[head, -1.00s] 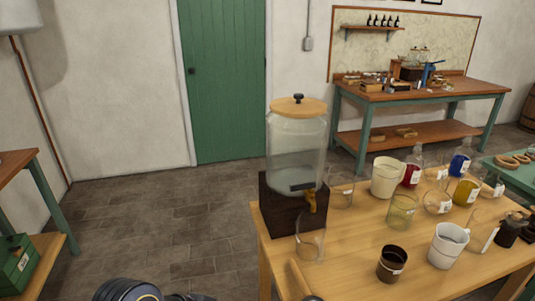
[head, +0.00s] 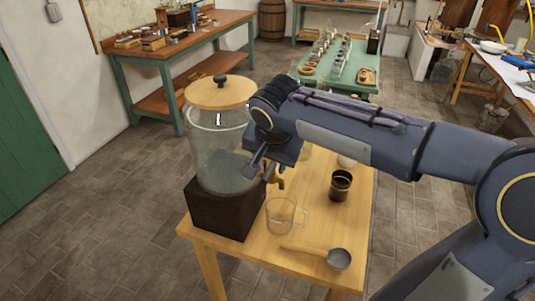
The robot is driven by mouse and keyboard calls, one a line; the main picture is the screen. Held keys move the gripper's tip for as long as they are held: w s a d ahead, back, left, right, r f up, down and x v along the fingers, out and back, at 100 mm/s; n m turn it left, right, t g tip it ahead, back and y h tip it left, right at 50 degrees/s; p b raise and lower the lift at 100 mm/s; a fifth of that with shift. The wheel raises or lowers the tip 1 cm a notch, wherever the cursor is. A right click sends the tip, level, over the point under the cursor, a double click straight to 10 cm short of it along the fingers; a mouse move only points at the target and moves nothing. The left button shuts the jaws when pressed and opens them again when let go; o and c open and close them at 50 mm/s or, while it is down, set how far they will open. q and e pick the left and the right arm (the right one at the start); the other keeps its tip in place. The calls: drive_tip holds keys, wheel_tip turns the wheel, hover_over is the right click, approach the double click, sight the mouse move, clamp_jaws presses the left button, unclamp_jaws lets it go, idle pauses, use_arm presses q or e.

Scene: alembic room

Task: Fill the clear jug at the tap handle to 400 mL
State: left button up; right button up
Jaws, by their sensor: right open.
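The glass dispenser (head: 215,140) with a wooden lid stands on a dark wooden block (head: 222,214) at the table's left end and holds pale liquid. Its brass tap handle (head: 277,180) sticks out to the right, partly hidden by my right gripper. The clear jug (head: 281,216) stands upright on the table in front of the tap, its handle on the right; I see no liquid in it. My right gripper (head: 264,167) is open and empty, pointing down beside the tap, above and behind the jug. My left gripper is out of view.
A ladle (head: 337,258) lies at the near end of the wooden table (head: 255,250). A dark cup (head: 340,187) stands to the right. My right arm hides most other vessels. A workbench (head: 185,52) and a green table (head: 345,77) stand behind.

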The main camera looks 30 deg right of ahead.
sight(270, 175)
drive_tip(key=shift+x, duration=3.85)
drive_tip(key=shift+w, duration=0.1)
clamp_jaws()
drive_tip(key=c, duration=0.7)
unclamp_jaws()
clamp_jaws()
drive_tip(key=shift+s+d+n+y+p, duration=0.15)
drive_tip(key=shift+n+y+p, duration=0.1)
drive_tip(key=shift+n, duration=0.3)
drive_tip(key=shift+s+d+n+y+p, duration=0.15)
drive_tip(key=shift+n+y, duration=0.1)
drive_tip(key=shift+n, duration=0.3)
